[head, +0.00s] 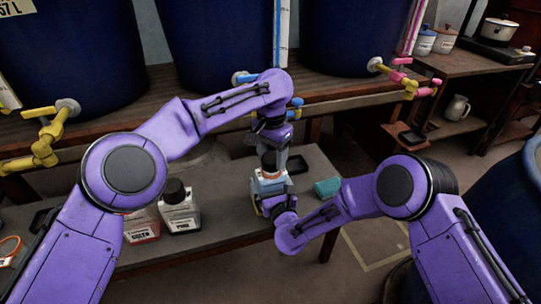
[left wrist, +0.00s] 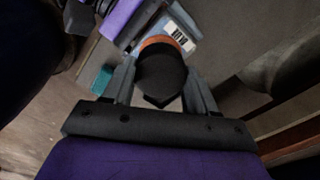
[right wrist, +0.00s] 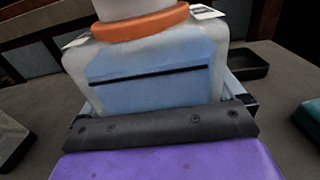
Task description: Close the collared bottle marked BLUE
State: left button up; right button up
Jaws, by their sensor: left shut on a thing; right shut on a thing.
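The collared bottle (head: 270,184) stands on the low table, pale with an orange collar (right wrist: 140,22) at its neck. My right gripper (head: 277,203) is shut on its body; the right wrist view shows the body's blue front (right wrist: 155,80). A label (left wrist: 181,38) with dark lettering, too small to read surely, shows in the left wrist view. My left gripper (head: 271,143) is above the bottle, shut on a black cap (left wrist: 160,75). The cap is over the neck and collar; whether it is seated or threaded cannot be told.
A black-capped bottle (head: 180,208) and a bottle with red contents (head: 141,228) stand left on the table. A teal block (head: 327,187) and a dark tray (head: 296,165) are close on the right. Large blue vats (head: 222,40) with coloured taps stand behind.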

pick_arm(q)
jog(key=shift+f, duration=0.6)
jog(key=o, duration=1.1)
pick_arm(e)
jog(key=shift+w, duration=0.1)
pick_arm(q)
notch_tip(320, 180, up, 12)
pick_arm(e)
jog(key=o, duration=1.1)
pick_arm(q)
jog(key=shift+r+p, duration=0.6)
jog(key=shift+p, duration=0.1)
pick_arm(e)
jog(key=v, duration=1)
jog(key=shift+s+r, duration=0.1)
jog(key=shift+s, duration=0.2)
